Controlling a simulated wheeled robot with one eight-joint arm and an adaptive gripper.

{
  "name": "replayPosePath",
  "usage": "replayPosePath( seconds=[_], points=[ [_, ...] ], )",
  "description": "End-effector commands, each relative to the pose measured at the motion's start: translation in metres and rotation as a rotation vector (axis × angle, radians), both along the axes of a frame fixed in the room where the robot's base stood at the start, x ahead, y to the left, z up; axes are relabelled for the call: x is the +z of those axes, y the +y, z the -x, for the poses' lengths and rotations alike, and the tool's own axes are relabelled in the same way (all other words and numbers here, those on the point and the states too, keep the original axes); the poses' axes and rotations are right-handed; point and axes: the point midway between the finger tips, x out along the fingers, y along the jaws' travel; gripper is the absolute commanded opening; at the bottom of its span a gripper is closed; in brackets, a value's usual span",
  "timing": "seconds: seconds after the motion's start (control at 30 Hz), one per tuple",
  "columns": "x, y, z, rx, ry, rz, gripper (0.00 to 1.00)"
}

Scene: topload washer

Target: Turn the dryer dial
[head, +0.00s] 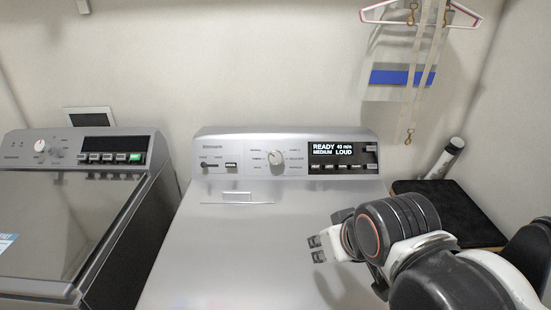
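The dryer (190,245) is the silver machine in the middle of the head view. Its round dial (275,158) sits on the raised back panel, left of a lit display (341,150) reading READY, 40 min, MEDIUM, LOUD. My gripper (315,249) is in front of and to the right of the dial, over the dryer's top, and apart from the panel. Its two fingertips point left with a gap between them, and nothing shows between them. The dial is not hidden.
A topload washer (55,220) with its own dial (40,145) stands at the left. Hangers (420,20) hang on the back wall. The dryer's top is clear.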

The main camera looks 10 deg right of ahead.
Motion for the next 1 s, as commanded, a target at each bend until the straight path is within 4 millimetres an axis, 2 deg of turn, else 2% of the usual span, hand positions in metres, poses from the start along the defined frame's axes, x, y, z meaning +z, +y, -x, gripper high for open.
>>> replayPosePath(
  seconds=[0.03, 0.1, 0.37, 0.6, 0.8, 1.0],
  points=[
    [0.001, -0.003, -0.007, 0.022, -0.002, 0.035, 0.52],
    [0.002, -0.008, -0.018, 0.064, -0.004, 0.106, 0.63],
    [0.007, -0.033, -0.076, 0.28, 0.002, 0.474, 0.63],
    [0.01, -0.048, -0.136, 0.494, 0.032, 0.852, 0.63],
    [0.009, -0.05, -0.189, 0.673, 0.084, 1.188, 0.63],
    [0.005, -0.042, -0.237, 0.836, 0.162, 1.531, 0.63]
  ],
)
